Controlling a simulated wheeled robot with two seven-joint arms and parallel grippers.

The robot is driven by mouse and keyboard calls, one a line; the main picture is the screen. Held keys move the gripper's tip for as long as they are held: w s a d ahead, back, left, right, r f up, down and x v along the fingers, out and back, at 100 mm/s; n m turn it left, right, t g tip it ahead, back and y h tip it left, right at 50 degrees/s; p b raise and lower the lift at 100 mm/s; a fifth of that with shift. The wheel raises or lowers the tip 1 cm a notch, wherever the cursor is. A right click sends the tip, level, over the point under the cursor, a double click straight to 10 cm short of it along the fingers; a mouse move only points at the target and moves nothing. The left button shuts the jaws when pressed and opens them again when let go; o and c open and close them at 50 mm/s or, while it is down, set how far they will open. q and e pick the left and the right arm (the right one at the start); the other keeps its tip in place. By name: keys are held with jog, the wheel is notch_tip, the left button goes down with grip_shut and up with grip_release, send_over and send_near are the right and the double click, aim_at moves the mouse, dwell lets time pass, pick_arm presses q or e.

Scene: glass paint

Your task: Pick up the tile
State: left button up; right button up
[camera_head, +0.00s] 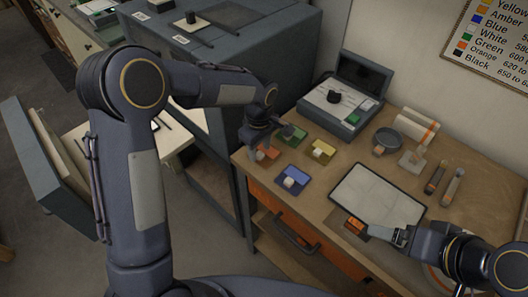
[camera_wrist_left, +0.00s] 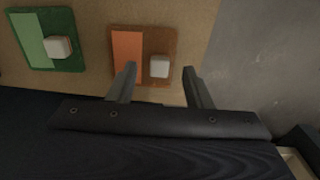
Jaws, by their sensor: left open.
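An orange tile (camera_head: 271,153) with a small white cube lies at the left end of the wooden workbench. In the left wrist view, the orange tile (camera_wrist_left: 128,48) has a brighter left half, and its white cube (camera_wrist_left: 159,66) sits between my finger lines, just beyond the tips. My left gripper (camera_head: 262,147) is open and empty over this tile; its fingers also show in the left wrist view (camera_wrist_left: 160,80). Green (camera_head: 293,134), yellow (camera_head: 321,150) and blue (camera_head: 293,179) tiles lie close by, each with a pale cube. My right gripper (camera_head: 388,234) is low at the bench front; its jaw gap is unclear.
A pale framed panel (camera_head: 377,197) lies on the workbench (camera_head: 463,222). A dark plate with an orange block (camera_head: 354,225) is by its front edge. A grey device with a dial (camera_head: 340,106) stands behind the tiles. A dark cabinet (camera_head: 235,55) stands left of the bench.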

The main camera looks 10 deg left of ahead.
pick_arm(q)
jog(key=shift+f, duration=0.85)
jog(key=shift+c, duration=0.4)
grip_shut()
